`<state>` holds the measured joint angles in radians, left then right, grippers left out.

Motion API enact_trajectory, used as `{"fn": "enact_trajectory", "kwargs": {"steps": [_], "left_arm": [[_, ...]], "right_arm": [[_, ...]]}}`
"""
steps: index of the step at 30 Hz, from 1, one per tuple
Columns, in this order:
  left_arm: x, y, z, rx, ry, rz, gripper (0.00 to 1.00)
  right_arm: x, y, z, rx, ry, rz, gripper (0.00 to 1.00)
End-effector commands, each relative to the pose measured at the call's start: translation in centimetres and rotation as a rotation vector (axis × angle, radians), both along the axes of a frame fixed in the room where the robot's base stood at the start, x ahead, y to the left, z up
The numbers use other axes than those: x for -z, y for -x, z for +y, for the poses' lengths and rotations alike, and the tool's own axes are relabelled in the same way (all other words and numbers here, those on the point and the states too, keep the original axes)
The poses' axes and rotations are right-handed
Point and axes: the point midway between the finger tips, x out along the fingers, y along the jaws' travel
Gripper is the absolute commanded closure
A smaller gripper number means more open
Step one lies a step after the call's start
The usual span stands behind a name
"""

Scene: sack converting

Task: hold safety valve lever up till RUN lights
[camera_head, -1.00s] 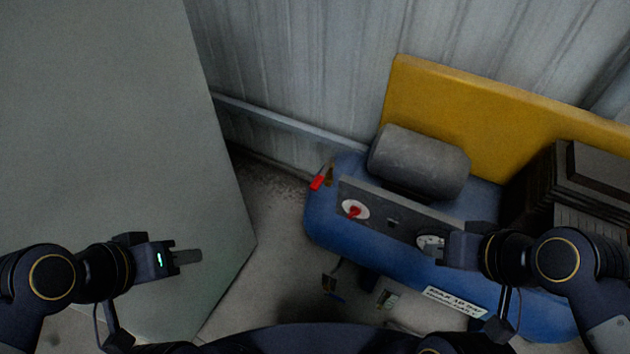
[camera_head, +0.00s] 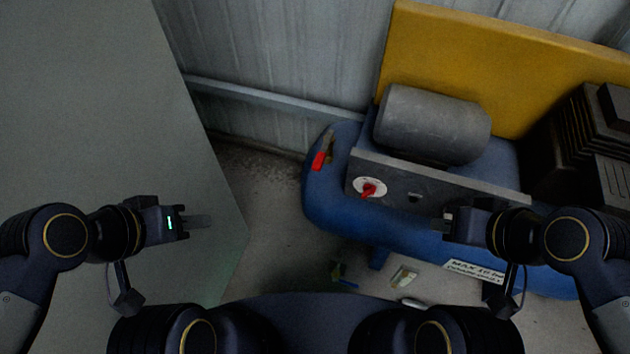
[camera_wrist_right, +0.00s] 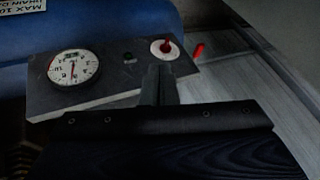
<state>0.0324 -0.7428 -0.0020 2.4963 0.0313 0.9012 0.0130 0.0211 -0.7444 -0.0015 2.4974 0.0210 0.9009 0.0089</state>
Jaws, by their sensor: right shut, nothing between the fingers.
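A small red lever (camera_head: 319,161) sticks out at the left end of the blue compressor tank (camera_head: 335,215); it also shows in the right wrist view (camera_wrist_right: 199,50). I take it for the safety valve lever. The grey panel (camera_head: 470,190) carries a red knob on a white dial (camera_head: 369,190) and a small dark lamp (camera_wrist_right: 128,57) that looks unlit; I cannot read its label. My right gripper (camera_head: 440,226) is shut and empty, in front of the panel and apart from the lever. My left gripper (camera_head: 197,221) is far left of the tank; its jaw opening is unclear.
A pressure gauge (camera_wrist_right: 73,68) sits on the panel, hidden behind my right gripper in the head view. A grey motor cylinder (camera_head: 432,125) and yellow guard (camera_head: 480,60) stand above. A large pale panel (camera_head: 90,110) fills the left. Floor between is mostly free.

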Motion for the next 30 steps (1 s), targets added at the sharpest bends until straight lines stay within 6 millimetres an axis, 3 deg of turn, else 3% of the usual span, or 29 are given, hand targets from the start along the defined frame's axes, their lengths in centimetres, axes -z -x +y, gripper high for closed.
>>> {"fn": "enact_trajectory", "kwargs": {"steps": [1,6,14,19,21,30], "left_arm": [[2.5,0.0,0.0,0.000,0.000,0.000,0.64],[8.1,0.0,0.0,0.000,0.000,0.001,0.64],[16.0,0.0,0.0,0.000,0.000,0.001,0.64],[20.4,0.0,0.0,0.000,0.000,0.000,0.64],[21.1,0.0,0.0,0.000,0.000,0.001,0.64],[21.0,0.0,0.0,0.000,0.000,0.000,0.64]], "right_arm": [[2.5,0.0,0.0,-0.004,0.002,0.000,1.00],[8.1,0.0,0.1,-0.019,0.012,0.002,1.00],[16.6,-0.1,0.2,-0.093,0.055,0.037,1.00],[22.4,-0.3,0.6,-0.230,0.135,0.114,1.00],[23.9,-0.6,0.7,-0.327,0.200,0.169,1.00],[27.3,-2.4,1.1,-0.740,0.557,0.372,1.00]]}}
